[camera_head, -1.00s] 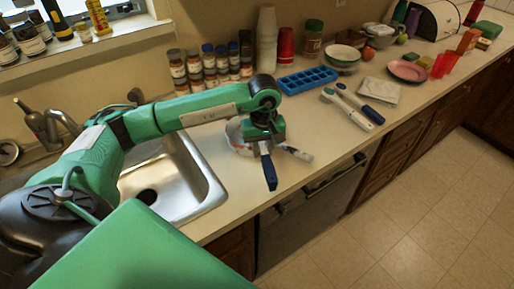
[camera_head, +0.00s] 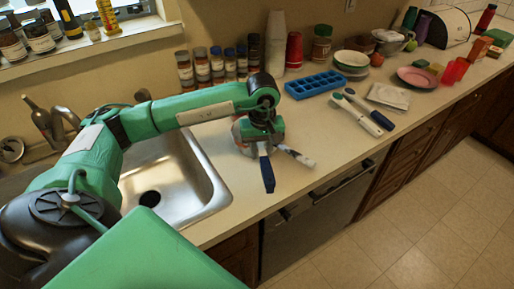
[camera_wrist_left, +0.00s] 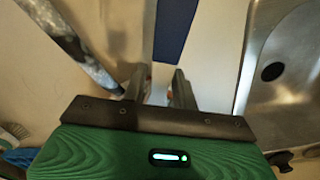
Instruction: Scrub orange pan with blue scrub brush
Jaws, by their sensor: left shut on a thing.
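My left gripper (camera_head: 262,146) is over the counter just right of the sink. It is shut on a dark blue-handled tool (camera_head: 267,173), probably the blue scrub brush. The handle points toward the counter's front edge and also shows beyond the fingers in the left wrist view (camera_wrist_left: 173,30). The tool's head is hidden. Under and beside the gripper is a round reddish-and-white vessel, probably the pan (camera_head: 238,130), mostly covered by the gripper. A speckled pale-and-dark handle (camera_head: 297,156) sticks out to its right and shows at upper left in the wrist view (camera_wrist_left: 72,45). My right gripper is not in view.
The steel sink (camera_head: 205,190) is close on the left. Spice jars (camera_head: 217,65) line the wall behind. Counter between the speckled handle and the brushes is clear.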

